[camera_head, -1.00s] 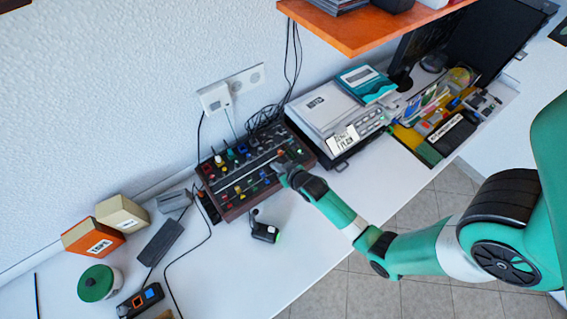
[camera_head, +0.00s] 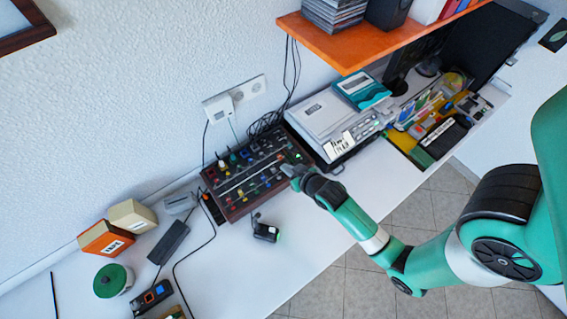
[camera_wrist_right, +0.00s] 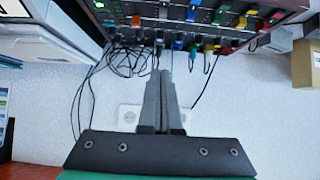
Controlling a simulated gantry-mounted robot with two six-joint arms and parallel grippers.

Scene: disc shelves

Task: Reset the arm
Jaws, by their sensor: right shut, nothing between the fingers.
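My right arm comes in from the right in the head view. Its gripper (camera_head: 294,171) is at the right end of a dark mixer panel (camera_head: 246,177) with coloured knobs. In the right wrist view the gripper (camera_wrist_right: 158,82) has its two grey fingers together, with nothing between them. The panel (camera_wrist_right: 215,15) spans the top of that view, beyond the fingertips. I cannot tell from these views whether the fingers touch it. My left gripper is not in view.
An orange shelf (camera_head: 350,47) overhangs the back right. A grey device (camera_head: 325,120) and a tray of supplies (camera_head: 399,135) stand right of the panel. A small black device (camera_head: 265,230) lies in front. Boxes (camera_head: 105,238) and a green-lidded jar (camera_head: 113,281) are at left.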

